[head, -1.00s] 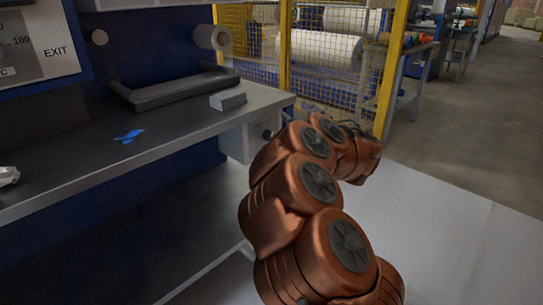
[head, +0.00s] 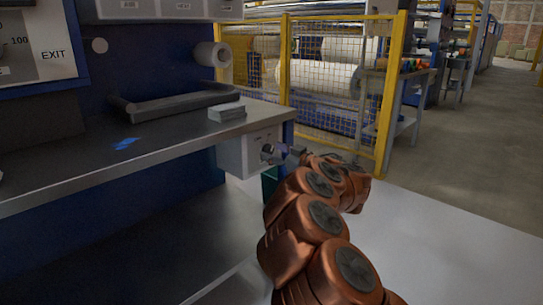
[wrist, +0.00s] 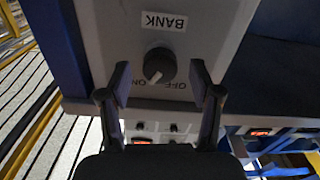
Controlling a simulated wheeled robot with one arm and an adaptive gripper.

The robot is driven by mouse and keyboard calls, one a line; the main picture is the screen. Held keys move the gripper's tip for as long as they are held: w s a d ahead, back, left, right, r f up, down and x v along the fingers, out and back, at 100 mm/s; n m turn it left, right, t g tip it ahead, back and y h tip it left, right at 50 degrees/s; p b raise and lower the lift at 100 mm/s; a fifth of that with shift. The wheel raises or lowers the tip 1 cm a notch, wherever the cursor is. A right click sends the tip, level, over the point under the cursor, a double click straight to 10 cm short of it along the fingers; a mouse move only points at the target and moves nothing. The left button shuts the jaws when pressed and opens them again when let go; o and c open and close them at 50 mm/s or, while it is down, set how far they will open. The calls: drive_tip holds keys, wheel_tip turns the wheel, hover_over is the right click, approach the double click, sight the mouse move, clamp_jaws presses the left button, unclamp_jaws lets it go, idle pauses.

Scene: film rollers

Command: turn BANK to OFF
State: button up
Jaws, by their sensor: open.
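The BANK knob (wrist: 160,64) is a round dark knob on a grey panel in the wrist view. The BANK label (wrist: 164,21) appears upside down above it. Small OFF and ON lettering lies below the knob, partly hard to read. The knob's pale mark points down and slightly left in the picture. My gripper (wrist: 160,72) is open, with one finger on each side of the knob and a gap on both sides. In the head view my gripper (head: 284,154) is at the face of the grey box (head: 236,158) under the bench end; the knob is largely hidden there.
The steel bench (head: 90,165) runs above and left of the box, with a grey stack (head: 227,112) and a blue scrap (head: 126,143) on it. A yellow fence (head: 388,95) stands behind.

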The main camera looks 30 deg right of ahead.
drive_tip(key=shift+w+a, duration=0.15)
drive_tip(key=shift+w, duration=0.45)
drive_tip(key=c, duration=1.1)
